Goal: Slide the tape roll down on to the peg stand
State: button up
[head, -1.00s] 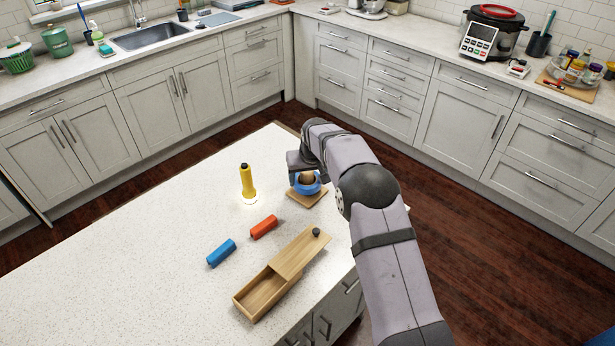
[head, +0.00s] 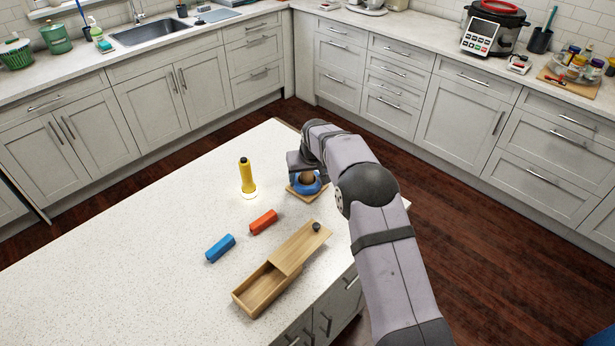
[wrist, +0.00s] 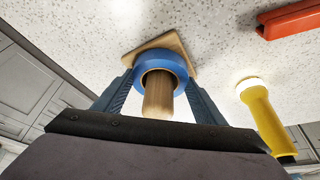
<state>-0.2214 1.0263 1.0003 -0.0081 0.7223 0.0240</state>
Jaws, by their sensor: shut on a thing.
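The tape roll is a blue ring (head: 317,187), held low around the wooden peg (head: 307,177) of the peg stand. The stand's square wooden base (head: 295,192) lies on the white counter. In the wrist view the blue tape roll (wrist: 179,66) encircles the peg (wrist: 158,100), close to the base (wrist: 172,40). I cannot tell whether the roll touches the base. My gripper (wrist: 161,78) is shut on the roll, one finger on each side. In the head view my arm hides most of the gripper.
A yellow flashlight (head: 246,175) stands left of the stand. An orange block (head: 263,222) and a blue block (head: 220,248) lie nearer. A wooden box (head: 262,289) with its lid (head: 301,248) slid partly open is at the near edge. The counter's left side is clear.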

aim_at(309, 174)
jog(key=shift+f, duration=0.15)
jog(key=o, duration=1.2)
jog(key=shift+c, duration=0.2)
jog(key=shift+b+v, duration=1.5)
jog(key=shift+v, duration=2.25)
jog(key=shift+s+d, duration=0.2)
jog(key=s+d+f+g, duration=0.1)
jog(key=s+d, duration=0.3)
jog(key=s, duration=0.9)
jog(key=s+d+f+m+g, duration=0.1)
jog(key=s+d, duration=0.3)
jog(key=s, duration=0.9)
jog(key=s+d+f+m+g+h, duration=0.1)
jog(key=s+d, duration=0.4)
jog(key=s, duration=0.8)
jog(key=shift+f+g, duration=0.7)
